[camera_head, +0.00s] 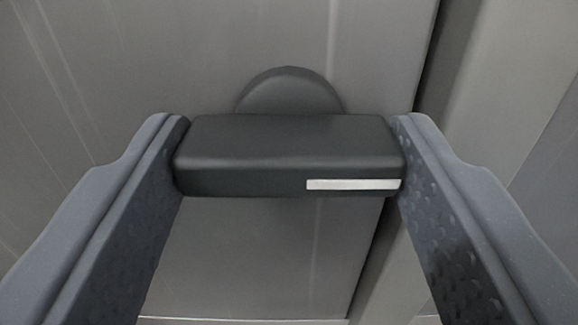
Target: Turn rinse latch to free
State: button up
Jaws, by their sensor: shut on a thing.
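The rinse latch (285,150) is a dark grey block handle with a white stripe at its lower right. It lies level across the picture. Behind it a round dark base (290,90) shows above the handle, set against a grey panel. My gripper (290,160) has one finger at each end of the handle. Both fingers touch its ends, so it is shut on the latch. The lower part of the round base is hidden behind the handle.
The grey metal panel (150,60) fills most of the view behind the latch. A dark vertical gap (430,75) runs along its right edge, with a lighter grey surface (500,80) beyond. A pale bottom edge shows low in the view.

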jog(key=shift+f, duration=0.3)
jog(key=o, duration=1)
jog(key=shift+r, duration=0.1)
jog(key=shift+w+d+r, duration=0.1)
jog(key=shift+r, duration=0.1)
